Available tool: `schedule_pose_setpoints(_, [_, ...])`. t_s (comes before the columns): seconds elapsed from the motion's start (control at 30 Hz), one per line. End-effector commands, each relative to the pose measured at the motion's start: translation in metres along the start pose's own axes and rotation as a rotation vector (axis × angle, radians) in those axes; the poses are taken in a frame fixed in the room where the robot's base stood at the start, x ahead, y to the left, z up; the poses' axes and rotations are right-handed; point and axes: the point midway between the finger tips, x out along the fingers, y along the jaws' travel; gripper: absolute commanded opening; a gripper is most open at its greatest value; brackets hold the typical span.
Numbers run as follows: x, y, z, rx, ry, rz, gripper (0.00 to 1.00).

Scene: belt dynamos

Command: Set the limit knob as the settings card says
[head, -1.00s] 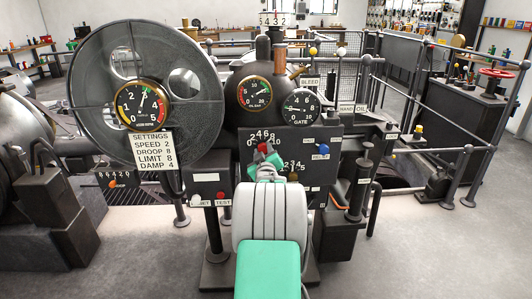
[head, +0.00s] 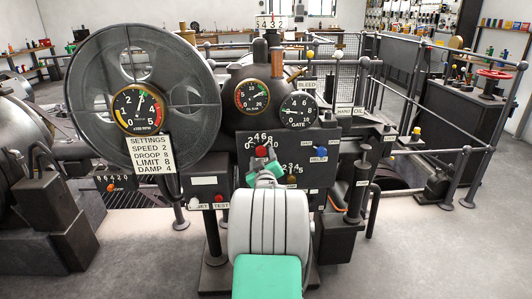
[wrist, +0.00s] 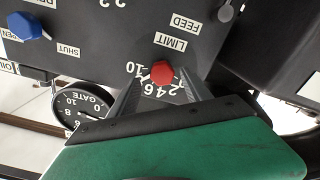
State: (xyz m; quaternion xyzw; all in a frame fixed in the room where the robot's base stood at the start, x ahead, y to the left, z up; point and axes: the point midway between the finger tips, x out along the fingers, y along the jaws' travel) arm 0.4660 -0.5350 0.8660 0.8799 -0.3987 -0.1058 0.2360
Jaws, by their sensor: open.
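The settings card (head: 153,154) hangs below the large wheel at left and reads SPEED 2, DROOP 8, LIMIT 8, DAMP 4. The red limit knob (head: 262,152) sits on the dark panel under an arc of numbers. In the wrist view, which is upside down, the red knob (wrist: 163,75) lies beside its LIMIT label (wrist: 170,42), with numbers around it. My gripper (wrist: 160,82) is open, its two dark fingers on either side of the knob with gaps visible. In the head view my gripper (head: 264,170) is just below the knob. I cannot read the knob's setting.
A blue knob (head: 320,153) is to the right on the panel and also shows in the wrist view (wrist: 24,26). An orange-brown knob (head: 291,180) sits low, close to my gripper. The GATE dial (head: 299,110) is above. A red button (head: 219,198) is at lower left.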

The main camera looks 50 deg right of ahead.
Motion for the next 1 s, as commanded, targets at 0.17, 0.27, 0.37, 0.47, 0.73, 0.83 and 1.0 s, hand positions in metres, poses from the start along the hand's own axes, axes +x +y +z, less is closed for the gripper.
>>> schedule_pose_setpoints(0.17, [-0.036, 0.003, -0.001, 0.001, 0.0, 0.002, 0.57])
schedule_pose_setpoints(0.27, [-0.047, 0.004, 0.0, 0.001, 0.002, 0.002, 0.57])
schedule_pose_setpoints(0.37, [-0.05, 0.003, 0.0, 0.001, 0.001, 0.001, 0.57])
schedule_pose_setpoints(0.47, [-0.05, 0.003, 0.0, 0.001, 0.001, 0.001, 0.57])
schedule_pose_setpoints(0.73, [-0.05, -0.003, -0.009, 0.007, -0.004, -0.02, 0.57])
schedule_pose_setpoints(0.83, [-0.057, -0.033, -0.044, 0.031, -0.033, -0.119, 0.57])
schedule_pose_setpoints(1.0, [-0.117, -0.128, -0.134, 0.083, -0.187, -0.438, 0.57])
